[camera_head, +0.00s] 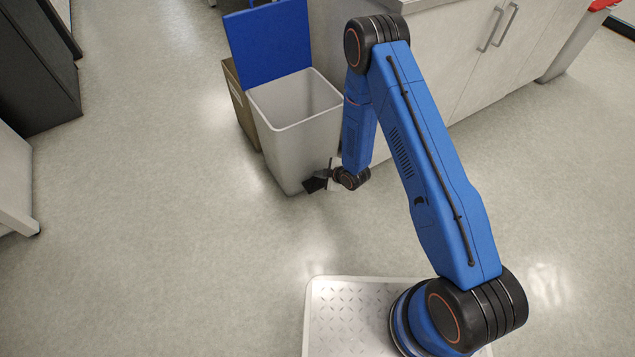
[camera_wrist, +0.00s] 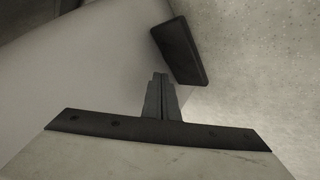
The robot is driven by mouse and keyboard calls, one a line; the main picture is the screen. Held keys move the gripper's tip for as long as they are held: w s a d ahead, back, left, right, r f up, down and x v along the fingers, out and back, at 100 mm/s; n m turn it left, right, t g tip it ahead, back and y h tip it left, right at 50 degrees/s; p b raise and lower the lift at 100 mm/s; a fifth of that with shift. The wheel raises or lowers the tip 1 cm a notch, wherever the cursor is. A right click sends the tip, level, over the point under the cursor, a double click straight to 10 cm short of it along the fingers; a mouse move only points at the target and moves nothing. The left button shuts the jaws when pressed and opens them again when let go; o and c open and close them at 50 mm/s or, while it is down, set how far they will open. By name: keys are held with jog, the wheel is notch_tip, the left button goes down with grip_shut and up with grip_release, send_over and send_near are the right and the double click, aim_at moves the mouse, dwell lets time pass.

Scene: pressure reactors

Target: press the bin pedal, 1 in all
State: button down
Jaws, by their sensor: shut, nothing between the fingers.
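The bin (camera_head: 297,135) is a pale grey box with a blue lid (camera_head: 268,42) standing raised, so its open top shows. The pedal (camera_wrist: 180,52) is a dark flat bar low at the bin's front in the wrist view. In the head view a small dark shape at the bin's foot looks like the pedal (camera_head: 315,185). My gripper (camera_head: 325,175) is low beside it. In the wrist view my gripper (camera_wrist: 160,76) is shut and empty, with its tips at the pedal's near end. I cannot tell whether they touch it.
A brown box (camera_head: 241,108) stands behind the bin's left side. A white cabinet (camera_head: 480,60) is to the right of the bin. Dark furniture (camera_head: 35,75) is at the far left. The floor (camera_head: 170,240) in front and left of the bin is clear.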

jog(key=shift+r, duration=1.4)
